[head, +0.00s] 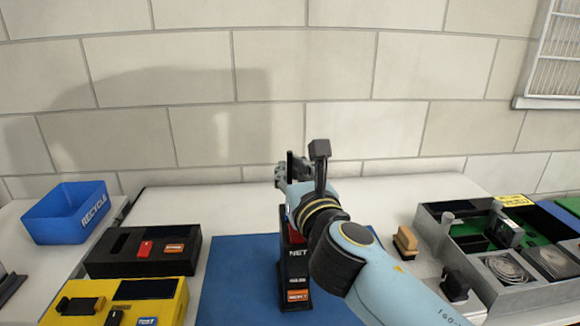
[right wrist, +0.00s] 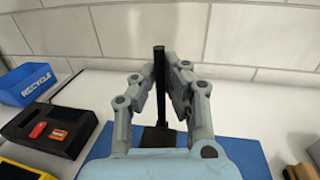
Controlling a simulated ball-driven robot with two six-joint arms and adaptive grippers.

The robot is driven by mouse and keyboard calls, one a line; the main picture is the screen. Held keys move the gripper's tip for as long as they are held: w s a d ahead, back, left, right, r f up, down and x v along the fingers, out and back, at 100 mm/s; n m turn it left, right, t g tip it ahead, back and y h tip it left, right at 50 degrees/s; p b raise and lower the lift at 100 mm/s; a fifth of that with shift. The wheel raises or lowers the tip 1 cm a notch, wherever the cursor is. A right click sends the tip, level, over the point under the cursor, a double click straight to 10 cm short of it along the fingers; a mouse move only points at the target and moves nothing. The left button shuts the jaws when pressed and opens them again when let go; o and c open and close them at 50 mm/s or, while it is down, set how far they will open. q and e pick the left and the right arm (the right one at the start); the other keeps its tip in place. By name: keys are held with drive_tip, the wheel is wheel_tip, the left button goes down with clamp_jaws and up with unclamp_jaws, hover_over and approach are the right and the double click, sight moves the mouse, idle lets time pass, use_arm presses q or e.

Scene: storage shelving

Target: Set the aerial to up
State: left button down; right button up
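The NET device (head: 297,257) is a dark upright box with an orange label low on its front, standing on the blue mat. A thin black rod, seemingly its aerial (head: 290,165), stands upright behind my right gripper (head: 284,174). In the right wrist view, the aerial (right wrist: 159,85) rises between the two fingers of my right gripper (right wrist: 160,75). The fingers are close on both sides of it. I cannot tell whether they touch it. My arm hides part of the device. My left gripper is not in view.
A blue RECYCLE bin (head: 68,228), a black box (head: 120,262) with a red switch and a yellow box (head: 168,300) stand left of the blue mat (head: 237,270). A grey compartment tray (head: 432,232) and a wooden-topped block (head: 405,243) are on the right. The wall is close behind.

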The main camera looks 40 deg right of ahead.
drive_tip(key=o, duration=0.5)
drive_tip(key=shift+r, duration=0.25)
drive_tip(key=shift+c, duration=0.2)
drive_tip(key=v, duration=0.7)
drive_tip(key=shift+s+a, duration=0.1)
drive_tip(key=shift+s, duration=0.1)
drive_tip(key=shift+f, duration=0.1)
